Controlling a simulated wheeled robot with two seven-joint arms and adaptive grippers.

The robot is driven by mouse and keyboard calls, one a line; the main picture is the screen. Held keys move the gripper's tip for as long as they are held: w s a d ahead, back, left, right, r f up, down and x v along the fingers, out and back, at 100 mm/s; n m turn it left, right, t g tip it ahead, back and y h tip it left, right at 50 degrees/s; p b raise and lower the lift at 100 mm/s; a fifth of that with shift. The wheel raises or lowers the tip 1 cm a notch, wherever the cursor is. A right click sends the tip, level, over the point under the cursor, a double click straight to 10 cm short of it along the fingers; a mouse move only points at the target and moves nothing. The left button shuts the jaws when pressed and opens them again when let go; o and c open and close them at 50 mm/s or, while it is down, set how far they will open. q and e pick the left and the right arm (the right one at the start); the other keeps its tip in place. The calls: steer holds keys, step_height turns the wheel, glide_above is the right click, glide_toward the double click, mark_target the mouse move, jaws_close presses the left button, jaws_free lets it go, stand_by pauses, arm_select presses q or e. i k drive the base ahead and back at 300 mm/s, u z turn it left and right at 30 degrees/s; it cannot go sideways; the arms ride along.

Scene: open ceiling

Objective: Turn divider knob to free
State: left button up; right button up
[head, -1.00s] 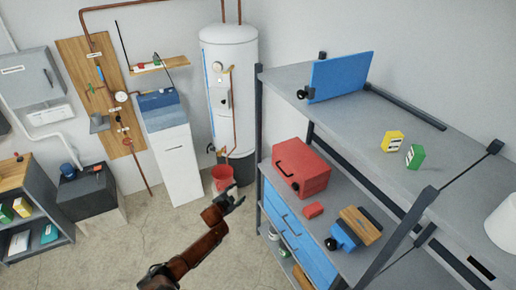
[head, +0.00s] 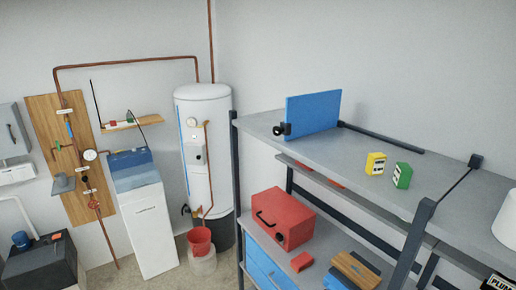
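The blue divider panel (head: 314,110) stands upright on the top shelf of the grey rack (head: 330,150). A black knob (head: 279,129) sits at the panel's near left lower corner, by the shelf's front edge. I cannot tell from here which setting the knob is turned to. A dark rail (head: 382,137) lies along the back of the shelf, running right from the panel. Neither of my grippers shows in the head view now.
Yellow (head: 375,163) and green (head: 402,175) boxes stand on the top shelf right of the panel. A white rounded object (head: 506,218) is at the far right. A red toolbox (head: 283,218) sits on the shelf below. A white tank (head: 208,150) and red bucket (head: 199,240) stand left of the rack.

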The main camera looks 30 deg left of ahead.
mark_target(276, 131)
steer(key=z, duration=0.2)
steer(key=k, duration=0.25)
steer(key=u, duration=1.3)
steer(key=i, duration=1.25)
steer(key=z, duration=0.35)
